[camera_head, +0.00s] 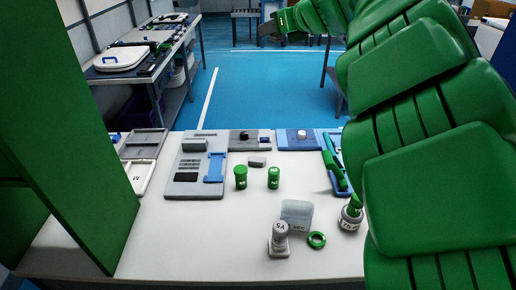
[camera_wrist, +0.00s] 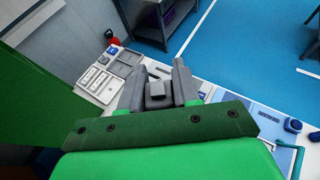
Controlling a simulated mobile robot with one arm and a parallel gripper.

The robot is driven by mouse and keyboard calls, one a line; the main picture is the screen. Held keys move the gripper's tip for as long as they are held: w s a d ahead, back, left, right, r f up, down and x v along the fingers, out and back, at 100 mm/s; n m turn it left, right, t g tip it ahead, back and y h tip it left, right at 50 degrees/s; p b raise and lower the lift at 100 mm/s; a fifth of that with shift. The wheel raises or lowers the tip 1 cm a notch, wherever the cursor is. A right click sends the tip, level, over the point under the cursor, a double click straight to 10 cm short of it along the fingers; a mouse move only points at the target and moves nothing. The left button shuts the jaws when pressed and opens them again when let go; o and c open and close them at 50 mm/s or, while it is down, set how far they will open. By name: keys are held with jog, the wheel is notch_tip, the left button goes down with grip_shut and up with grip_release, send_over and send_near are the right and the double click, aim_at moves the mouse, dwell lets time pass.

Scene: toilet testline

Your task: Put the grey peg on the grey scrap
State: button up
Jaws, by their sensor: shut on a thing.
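My gripper (camera_head: 266,29) is at the top of the head view, raised high and well beyond the table's far edge in the picture. In the wrist view its two grey fingers (camera_wrist: 156,80) stand either side of a small grey blocky piece, which I take to be the grey peg (camera_wrist: 156,91); the fingers are shut on it. A small grey block (camera_head: 257,161) lies on the white table behind the green-capped jars. It may be the grey scrap, but I cannot tell for certain. My gripper is far from it.
A grey panel (camera_head: 182,188) with a blue bracket stands at the table's left. Two green jars (camera_head: 240,177) stand mid-table. A side bench (camera_head: 163,53) stands beyond.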

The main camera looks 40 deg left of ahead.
jog(key=shift+s+a+n+g, duration=0.9)
jog(key=shift+s+g, duration=0.1)
jog(key=shift+s, duration=0.1)
send_over(255, 157)
jog(key=s+d, duration=0.1)
notch_tip(255, 157, down, 46)
jog(key=shift+s+r, duration=0.1)
jog(key=shift+r, duration=0.1)
jog(key=shift+w+a+f, duration=0.25)
jog(key=shift+a+f, duration=0.05)
jog(key=shift+f, duration=0.3)
jog(key=shift+w+a+f, duration=0.25)
jog(key=shift+a+f, duration=0.05)
jog(key=shift+f, duration=1.65)
jog(key=shift+f, duration=0.1)
jog(key=o, duration=1)
jog(key=shift+o, duration=0.2)
